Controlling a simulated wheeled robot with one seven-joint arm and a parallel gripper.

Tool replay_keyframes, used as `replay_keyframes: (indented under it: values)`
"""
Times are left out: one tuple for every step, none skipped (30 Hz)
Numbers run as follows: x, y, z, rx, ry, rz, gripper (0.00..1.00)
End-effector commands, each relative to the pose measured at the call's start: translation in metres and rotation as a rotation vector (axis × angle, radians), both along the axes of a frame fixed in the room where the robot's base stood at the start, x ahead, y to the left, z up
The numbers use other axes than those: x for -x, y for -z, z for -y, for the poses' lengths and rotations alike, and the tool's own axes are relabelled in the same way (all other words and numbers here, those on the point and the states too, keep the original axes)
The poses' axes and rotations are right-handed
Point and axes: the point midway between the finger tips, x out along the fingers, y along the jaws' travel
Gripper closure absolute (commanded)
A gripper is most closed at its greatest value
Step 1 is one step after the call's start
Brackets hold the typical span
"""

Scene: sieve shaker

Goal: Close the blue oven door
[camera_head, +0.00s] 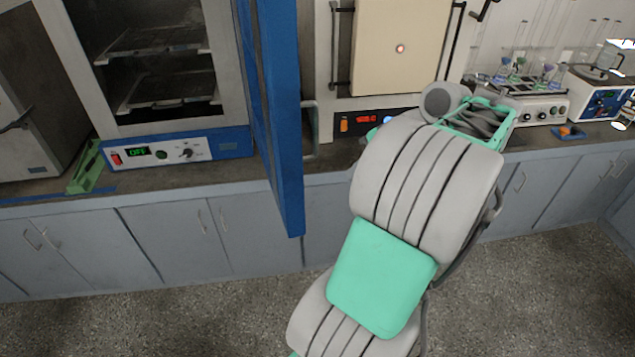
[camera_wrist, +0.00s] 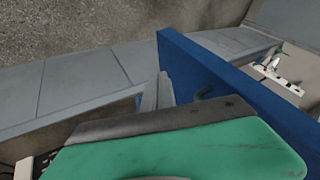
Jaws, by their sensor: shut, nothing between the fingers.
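The blue oven door (camera_head: 280,110) stands wide open, swung out toward me and seen almost edge-on. A grey handle (camera_head: 312,130) is on its right side. The oven (camera_head: 160,62) is to the left, its racked interior exposed. In the wrist view the door (camera_wrist: 235,103) runs diagonally across the picture. My gripper (camera_wrist: 160,92) is shut and empty, its fingers just left of the door panel; I cannot tell whether they touch it. In the head view my arm hides the fingers.
A second oven (camera_head: 400,50) with a red display stands behind my arm. Glassware and bench instruments (camera_head: 530,95) are at the right. Grey cabinets (camera_head: 90,245) run below the counter. The speckled floor (camera_head: 180,325) in front is clear.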

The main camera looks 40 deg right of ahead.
Motion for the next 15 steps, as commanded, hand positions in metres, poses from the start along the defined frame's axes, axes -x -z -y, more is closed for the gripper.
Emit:
replay_keyframes:
  values:
    - [0.006,-0.007,0.003,0.004,-0.022,0.016,1.0]
    - [0.007,-0.008,0.002,0.005,-0.035,0.023,1.0]
    - [0.008,-0.009,0.002,0.008,-0.047,0.028,1.0]
    - [0.008,-0.007,0.001,0.009,-0.052,0.03,1.0]
    - [0.007,-0.005,0.0,0.01,-0.055,0.031,1.0]
    - [0.005,0.001,-0.002,0.01,-0.057,0.031,1.0]
    - [0.003,0.005,-0.003,0.009,-0.057,0.032,1.0]
    - [0.0,0.01,-0.004,0.01,-0.057,0.031,1.0]
    - [-0.003,0.017,-0.006,0.011,-0.057,0.031,1.0]
    - [-0.007,0.021,-0.008,0.01,-0.059,0.031,1.0]
    - [-0.01,0.023,-0.01,0.009,-0.058,0.031,1.0]
    - [-0.015,0.03,-0.013,0.008,-0.058,0.03,1.0]
    - [-0.019,0.035,-0.015,0.009,-0.059,0.03,1.0]
    - [-0.022,0.039,-0.017,0.008,-0.058,0.031,1.0]
    - [-0.028,0.044,-0.02,0.008,-0.058,0.031,1.0]
